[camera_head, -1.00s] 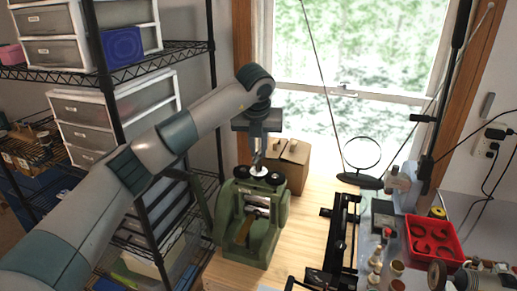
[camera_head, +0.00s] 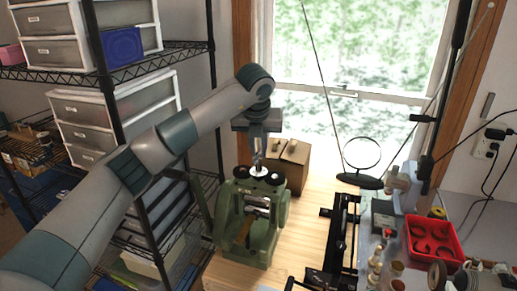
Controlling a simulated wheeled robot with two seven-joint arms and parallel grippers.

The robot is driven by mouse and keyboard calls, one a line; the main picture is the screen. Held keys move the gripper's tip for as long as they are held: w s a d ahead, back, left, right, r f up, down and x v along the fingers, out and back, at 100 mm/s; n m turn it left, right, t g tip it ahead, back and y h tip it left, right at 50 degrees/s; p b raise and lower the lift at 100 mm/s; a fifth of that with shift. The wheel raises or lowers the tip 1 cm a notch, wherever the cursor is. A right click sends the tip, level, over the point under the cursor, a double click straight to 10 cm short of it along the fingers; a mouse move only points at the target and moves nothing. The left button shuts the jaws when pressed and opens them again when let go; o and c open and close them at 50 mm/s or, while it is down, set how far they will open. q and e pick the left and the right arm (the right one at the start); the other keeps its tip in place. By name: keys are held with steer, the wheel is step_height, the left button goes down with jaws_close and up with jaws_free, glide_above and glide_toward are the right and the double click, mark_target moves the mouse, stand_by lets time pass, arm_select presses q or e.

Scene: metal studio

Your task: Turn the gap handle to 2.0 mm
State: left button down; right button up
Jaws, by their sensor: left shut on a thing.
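A green rolling mill (camera_head: 262,244) stands on the wooden bench, with dark round knobs and a white dial on top. My left arm reaches in from the left, and its gripper (camera_head: 258,161) points down over the top of the mill. The left gripper is shut on the gap handle, at the white dial (camera_head: 259,171); the fingers hide most of the handle. The dial's markings are too small to read. My right gripper is not in view.
Wire shelves with drawers (camera_head: 115,110) fill the left. A red tray (camera_head: 432,240) and a round magnifier on a stand (camera_head: 362,155) are at the right. Bare bench (camera_head: 310,215) lies between the mill and a black rail (camera_head: 343,238).

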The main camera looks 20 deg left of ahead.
arm_select(q)
steer(key=c, duration=1.3)
jaws_free()
steer(key=shift+f, duration=0.2)
steer(key=shift+c, duration=0.2)
steer(key=shift+r, duration=0.15)
steer(key=shift+s+r, duration=0.1)
steer(key=shift+s+r+b, duration=0.25)
steer(key=shift+r+b, duration=0.35)
steer(key=b+v, duration=0.5)
steer(key=v, duration=1)
steer(key=shift+r+b, duration=0.3)
steer(key=shift+s, duration=0.1)
